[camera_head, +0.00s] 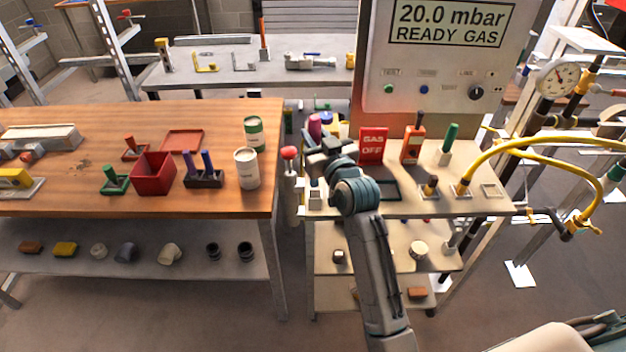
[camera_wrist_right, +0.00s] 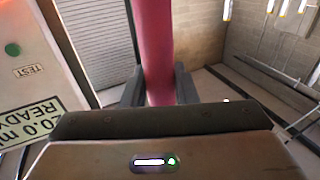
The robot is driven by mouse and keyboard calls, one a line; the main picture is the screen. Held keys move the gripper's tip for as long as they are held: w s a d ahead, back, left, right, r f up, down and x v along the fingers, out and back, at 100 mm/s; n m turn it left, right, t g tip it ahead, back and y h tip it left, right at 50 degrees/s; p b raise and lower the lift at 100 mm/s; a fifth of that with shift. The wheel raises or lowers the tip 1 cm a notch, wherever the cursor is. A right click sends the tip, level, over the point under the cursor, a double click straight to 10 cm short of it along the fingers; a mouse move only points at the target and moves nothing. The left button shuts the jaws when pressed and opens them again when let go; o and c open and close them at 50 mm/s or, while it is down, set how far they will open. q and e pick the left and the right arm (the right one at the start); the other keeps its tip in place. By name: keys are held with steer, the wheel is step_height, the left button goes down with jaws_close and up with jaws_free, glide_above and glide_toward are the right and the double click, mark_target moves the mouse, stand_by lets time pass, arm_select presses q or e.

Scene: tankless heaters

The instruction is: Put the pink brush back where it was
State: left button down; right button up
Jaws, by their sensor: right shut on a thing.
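The pink brush (camera_wrist_right: 155,50) stands between the two fingers of my right gripper (camera_wrist_right: 158,88) in the right wrist view, and the gripper is shut on it. In the head view the brush (camera_head: 315,127) shows as a magenta piece just beyond my right gripper (camera_head: 320,145), at the left end of the beige bench. Its lower end is hidden behind my wrist. A small pale block-like holder (camera_head: 316,195) is at the bench's front left corner. My left gripper is not in view.
A red-topped post (camera_head: 289,160) stands in the gap beside the wooden table (camera_head: 80,195).

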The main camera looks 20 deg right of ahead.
step_height(320, 180, down, 8)
steer(key=shift+s+f+p, duration=0.1)
steer(key=shift+s+p, duration=0.05)
steer(key=shift+p, duration=0.2)
steer(key=o, duration=1)
